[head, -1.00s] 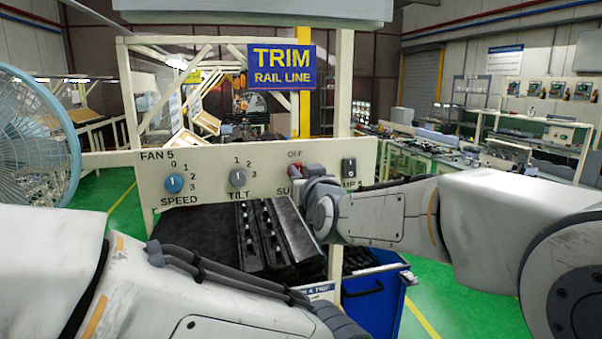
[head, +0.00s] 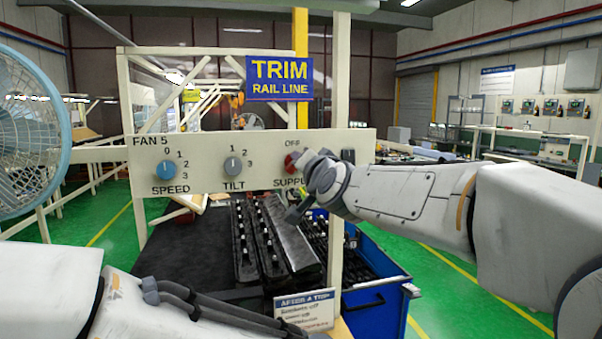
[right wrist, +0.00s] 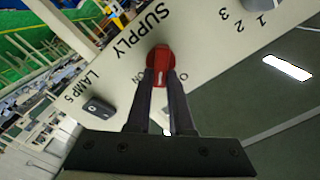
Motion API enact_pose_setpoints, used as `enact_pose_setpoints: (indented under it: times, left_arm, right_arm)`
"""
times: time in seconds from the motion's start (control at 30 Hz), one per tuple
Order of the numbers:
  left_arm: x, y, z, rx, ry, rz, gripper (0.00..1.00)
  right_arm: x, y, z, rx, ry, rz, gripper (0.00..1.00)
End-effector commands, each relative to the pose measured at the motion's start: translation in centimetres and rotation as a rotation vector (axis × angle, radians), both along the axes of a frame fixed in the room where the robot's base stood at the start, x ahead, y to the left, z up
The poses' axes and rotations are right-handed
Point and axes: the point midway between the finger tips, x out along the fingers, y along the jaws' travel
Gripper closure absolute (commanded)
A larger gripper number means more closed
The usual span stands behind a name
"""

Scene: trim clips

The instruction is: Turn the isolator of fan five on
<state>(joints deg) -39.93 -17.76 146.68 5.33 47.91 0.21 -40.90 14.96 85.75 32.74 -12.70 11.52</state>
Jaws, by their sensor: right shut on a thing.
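The fan 5 panel (head: 205,142) is a cream board with a blue SPEED knob (head: 166,170), a grey TILT knob (head: 233,166) and a red SUPPLY isolator knob (head: 291,162) under the word OFF. My right gripper (head: 304,166) is at the red knob, partly covering it and the SUPPLY label. In the right wrist view, my gripper's two dark fingers are shut on the red knob (right wrist: 160,64). A white mark shows on the knob, between the fingers; which setting it points to I cannot tell. My left arm shows at lower left, its gripper out of view.
A dark lamp 5 switch (right wrist: 98,107) sits on the panel close to my right gripper. The blue fan (head: 27,135) stands at the left. Below the panel are dark trays of clips, a blue bin (head: 382,302) and an AFTER A TRIP sign (head: 306,311).

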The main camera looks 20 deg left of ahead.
Motion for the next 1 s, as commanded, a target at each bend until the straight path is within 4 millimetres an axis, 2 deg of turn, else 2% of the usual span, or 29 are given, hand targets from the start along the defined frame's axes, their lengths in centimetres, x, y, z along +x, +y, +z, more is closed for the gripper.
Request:
enact_pose_setpoints:
  times: [0.03, 0.4, 0.7, 1.0]
  left_arm:
    - [0.0, 0.0, -0.7, 0.0, 0.0, 0.0, 0.36]
    - [0.0, 0.0, -2.5, 0.0, 0.0, -0.002, 0.36]
    - [0.0, 0.0, -3.5, 0.0, 0.0, -0.003, 0.36]
    - [0.0, 0.0, -3.9, 0.0, 0.0, -0.003, 0.36]
  right_arm:
    - [0.1, -0.1, -0.4, 0.038, 0.025, -0.001, 1.0]
    - [0.2, -0.3, -0.6, 0.328, 0.221, -0.001, 1.0]
    - [0.2, -0.3, -0.8, 0.526, 0.356, -0.001, 1.0]
    - [0.3, -0.4, -1.0, 0.645, 0.436, -0.001, 1.0]
